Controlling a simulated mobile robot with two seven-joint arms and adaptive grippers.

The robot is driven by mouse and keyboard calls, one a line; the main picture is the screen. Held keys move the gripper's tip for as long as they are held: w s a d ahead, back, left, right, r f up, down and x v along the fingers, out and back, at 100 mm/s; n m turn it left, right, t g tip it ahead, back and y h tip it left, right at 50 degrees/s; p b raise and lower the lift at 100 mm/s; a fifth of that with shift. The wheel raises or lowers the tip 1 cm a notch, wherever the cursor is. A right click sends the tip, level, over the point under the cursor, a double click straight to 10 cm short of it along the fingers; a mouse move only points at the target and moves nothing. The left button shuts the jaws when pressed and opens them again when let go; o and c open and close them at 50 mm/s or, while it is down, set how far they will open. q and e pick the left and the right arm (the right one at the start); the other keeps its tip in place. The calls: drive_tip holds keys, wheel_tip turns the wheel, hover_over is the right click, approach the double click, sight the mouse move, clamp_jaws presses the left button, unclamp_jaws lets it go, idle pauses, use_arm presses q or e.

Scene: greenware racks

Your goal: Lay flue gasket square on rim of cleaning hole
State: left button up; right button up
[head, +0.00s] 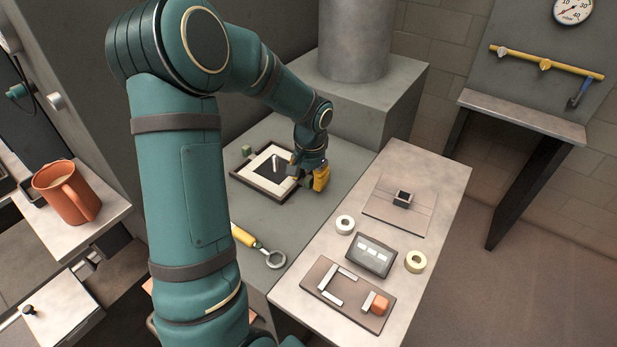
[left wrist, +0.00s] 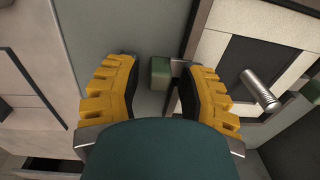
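A pale square ring, which looks like the flue gasket (head: 257,163), shows in the head view around a dark square centre, inside a dark brown square border (head: 240,183). A metal peg (head: 275,163) stands up from the centre. The pale ring (left wrist: 290,29) and peg (left wrist: 261,91) also show at the right of the left wrist view. I cannot tell whether the ring sits flush on the rim. My left gripper (head: 308,178) is at the border's right side. Its yellow fingers are apart, with a small green block (left wrist: 160,73) visible through the gap. My right gripper is out of view.
A green block (head: 247,150) sits at the border's far corner. A yellow-handled ring tool (head: 258,246) lies nearer. A grey block with a pipe (head: 352,40) rises behind.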

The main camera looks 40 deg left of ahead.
use_arm(q)
drive_tip(key=shift+r, duration=0.15)
wheel_tip(320, 180, up, 12)
drive_tip(key=p, duration=0.3)
drive_tip(key=shift+d, duration=0.25)
idle(0.4)
